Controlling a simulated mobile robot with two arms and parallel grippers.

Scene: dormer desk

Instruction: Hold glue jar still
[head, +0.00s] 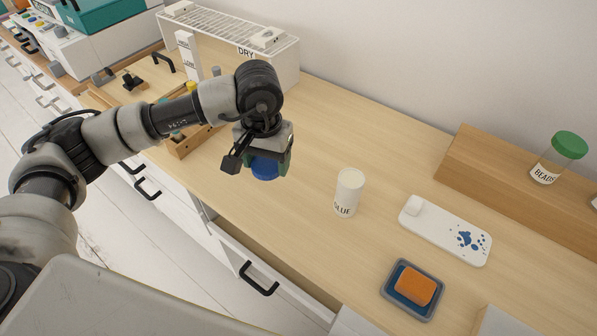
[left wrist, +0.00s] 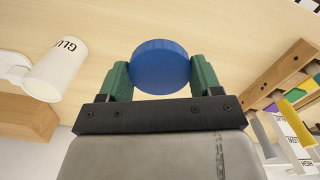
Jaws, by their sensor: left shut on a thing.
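The glue jar (head: 349,192) is a white cylinder with a GLUE label, standing upright on the wooden desk. It also shows at the left of the left wrist view (left wrist: 58,70). My left gripper (head: 263,160) is above the desk, to the left of the jar and apart from it. Its green fingers are shut on a blue round piece (left wrist: 160,66), which looks like a lid. My right gripper does not show in either view, and nothing is seen holding the jar.
A white tray (head: 460,238) with blue spots and an orange sponge in a grey dish (head: 385,290) lie right of the jar. A green-lidded beads jar (head: 546,170) stands on a wooden riser (head: 480,170). A white DRY rack (head: 280,65) stands at the back.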

